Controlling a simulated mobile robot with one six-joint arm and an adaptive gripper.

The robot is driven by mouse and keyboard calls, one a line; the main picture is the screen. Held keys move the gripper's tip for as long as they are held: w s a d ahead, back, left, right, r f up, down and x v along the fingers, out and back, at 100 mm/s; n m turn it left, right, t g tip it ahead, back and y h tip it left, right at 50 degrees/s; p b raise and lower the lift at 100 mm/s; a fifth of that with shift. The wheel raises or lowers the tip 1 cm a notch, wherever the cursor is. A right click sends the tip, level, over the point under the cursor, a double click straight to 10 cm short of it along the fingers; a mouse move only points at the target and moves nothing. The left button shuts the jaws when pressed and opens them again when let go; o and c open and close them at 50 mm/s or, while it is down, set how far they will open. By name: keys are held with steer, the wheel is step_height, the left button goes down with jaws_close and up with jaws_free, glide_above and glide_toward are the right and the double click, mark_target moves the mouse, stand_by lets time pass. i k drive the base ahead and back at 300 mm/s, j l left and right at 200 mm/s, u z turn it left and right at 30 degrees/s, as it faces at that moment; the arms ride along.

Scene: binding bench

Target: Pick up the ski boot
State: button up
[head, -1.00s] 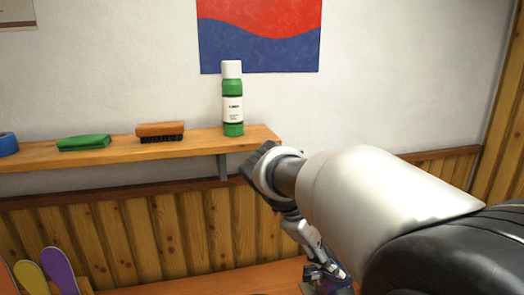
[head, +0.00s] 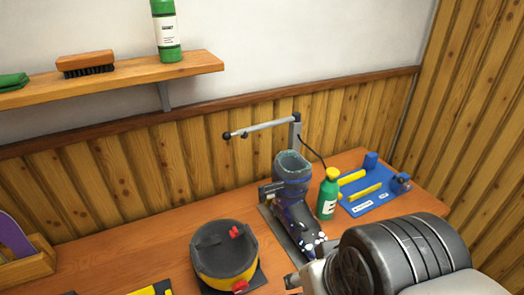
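The ski boot (head: 292,182) is dark blue-purple with a pale teal rim at its open top and white spots near the toe. It stands upright on a dark grey base plate (head: 282,232) on the bench, its toe pointing toward the lower right. A grey bracket-like part touches or stands beside its left side; I cannot tell which. My arm fills the lower right of the head view and comes close to the toe in the picture.
A black and yellow round container (head: 224,262) stands left of the boot. A green bottle with yellow cap (head: 328,196) and a blue tray with yellow tools (head: 378,200) are to its right. A grey jointed lamp-like arm (head: 270,126) rises behind. The wooden bench (head: 150,258) has free room at left.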

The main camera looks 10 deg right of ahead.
mark_target(289, 166)
steer(key=u, duration=0.4)
steer(key=i+l+u, duration=0.1)
steer(key=l+u, duration=0.3)
steer(key=l, duration=0.85)
steer(key=k+l+u, duration=0.1)
steer(key=l+u, duration=0.35)
steer(key=l, duration=1.2)
